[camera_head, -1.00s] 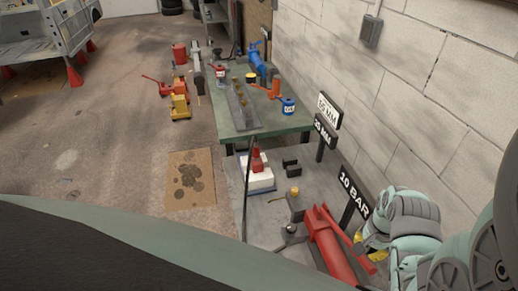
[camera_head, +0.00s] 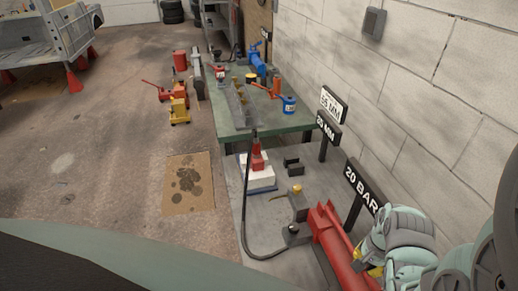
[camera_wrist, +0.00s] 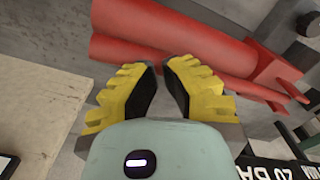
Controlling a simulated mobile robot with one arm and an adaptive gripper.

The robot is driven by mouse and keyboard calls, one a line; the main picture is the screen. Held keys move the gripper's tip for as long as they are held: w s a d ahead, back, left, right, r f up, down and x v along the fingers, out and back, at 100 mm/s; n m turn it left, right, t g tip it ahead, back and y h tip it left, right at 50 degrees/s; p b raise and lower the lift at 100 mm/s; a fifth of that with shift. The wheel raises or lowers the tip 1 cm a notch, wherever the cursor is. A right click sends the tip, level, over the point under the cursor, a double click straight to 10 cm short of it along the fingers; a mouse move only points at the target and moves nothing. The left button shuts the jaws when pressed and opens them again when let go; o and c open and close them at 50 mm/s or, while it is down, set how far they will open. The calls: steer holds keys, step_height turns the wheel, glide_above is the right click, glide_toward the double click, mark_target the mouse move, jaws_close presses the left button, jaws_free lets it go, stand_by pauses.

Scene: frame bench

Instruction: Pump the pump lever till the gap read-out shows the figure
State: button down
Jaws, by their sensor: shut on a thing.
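The red hydraulic pump (camera_head: 328,240) lies on the grey bench at the lower right; its barrel also shows in the wrist view (camera_wrist: 180,30). The red pump lever (camera_wrist: 118,54) runs close alongside the barrel. My gripper (camera_wrist: 162,72) is shut on the lever, its yellow fingers either side of it; in the head view my gripper (camera_head: 372,268) is partly hidden by my arm. The black pressure sign (camera_head: 364,187) reads 20 BAR. The black gap read-out (camera_head: 327,129) seems to show 20 MM. The white figure sign above it (camera_head: 333,105) appears to read 55 MM.
A black hose (camera_head: 246,215) runs from the pump to a red spreader (camera_head: 258,160) on a white block. Small black blocks (camera_head: 292,164) lie beside it. A green table (camera_head: 225,128) with tools stands behind. The block wall (camera_head: 430,110) bounds the right.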

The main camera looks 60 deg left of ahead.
step_height(320, 180, down, 2)
steer(key=shift+f+b, duration=0.2)
steer(key=shift+b, duration=0.45)
step_height(320, 180, up, 10)
steer(key=p, duration=0.6)
steer(key=shift+f, duration=0.25)
step_height(320, 180, down, 10)
steer(key=b, duration=0.7)
step_height(320, 180, up, 10)
steer(key=p, duration=0.5)
stand_by(0.7)
